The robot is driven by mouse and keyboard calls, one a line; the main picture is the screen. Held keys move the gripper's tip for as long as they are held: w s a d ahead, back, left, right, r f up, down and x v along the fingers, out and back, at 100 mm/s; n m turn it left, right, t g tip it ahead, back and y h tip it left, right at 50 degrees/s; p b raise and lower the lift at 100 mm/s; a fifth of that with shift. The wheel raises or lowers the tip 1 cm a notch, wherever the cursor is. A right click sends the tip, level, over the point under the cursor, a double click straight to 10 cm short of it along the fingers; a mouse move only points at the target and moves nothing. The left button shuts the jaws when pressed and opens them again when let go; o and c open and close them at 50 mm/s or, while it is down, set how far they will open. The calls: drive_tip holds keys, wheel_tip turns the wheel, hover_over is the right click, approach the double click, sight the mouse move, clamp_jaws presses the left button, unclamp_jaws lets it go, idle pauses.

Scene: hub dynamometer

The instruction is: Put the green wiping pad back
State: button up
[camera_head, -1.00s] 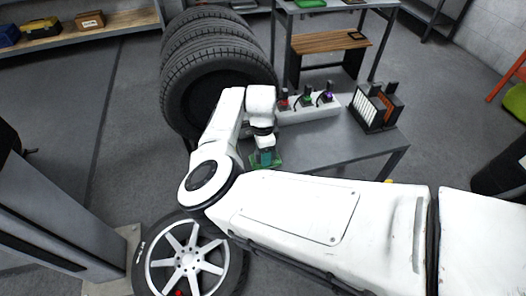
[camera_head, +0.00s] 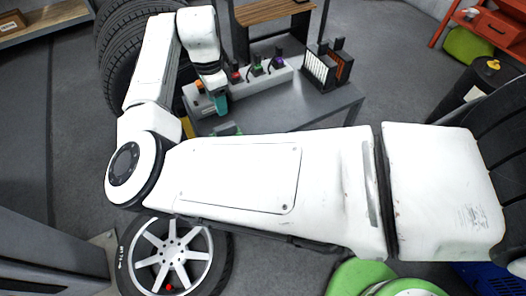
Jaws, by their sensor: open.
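The green wiping pad (camera_head: 226,128) appears as a small green piece on the grey bench top, near its front left edge. My arm hides its lower part. My gripper (camera_head: 221,104) has teal fingers and points down, above and slightly left of the pad. It looks apart from the pad, with nothing seen in it; the gap between its fingers is hard to make out. The white rack (camera_head: 272,80) stands just right of my gripper and bears red, green and purple-marked items.
A black holder with white and orange panels (camera_head: 328,66) stands on the bench (camera_head: 300,108) at right. Stacked tyres (camera_head: 118,65) stand behind my arm at left. A wheel (camera_head: 172,255) lies at lower left. A red shelf (camera_head: 487,25) is at upper right.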

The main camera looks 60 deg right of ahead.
drive_tip(key=s+d+f+n+h, duration=0.1)
drive_tip(key=s+d+n+h, duration=0.4)
drive_tip(key=s+d+n, duration=0.4)
drive_tip(key=s+a+f+n+y, duration=0.1)
drive_tip(key=s+a+f+n, duration=0.3)
drive_tip(key=a, duration=0.4)
drive_tip(key=s+a+f+n+y, duration=0.2)
drive_tip(key=s+a+f+n, duration=0.2)
drive_tip(key=s+a+n, duration=0.2)
drive_tip(key=s+a+f+n+t+y, duration=0.1)
drive_tip(key=s+a+f+n, duration=0.3)
drive_tip(key=s+a, duration=0.3)
drive_tip(key=a+n, duration=0.1)
drive_tip(key=a, duration=0.2)
drive_tip(key=shift+s+f+y, duration=0.25)
drive_tip(key=shift+s+y, duration=0.15)
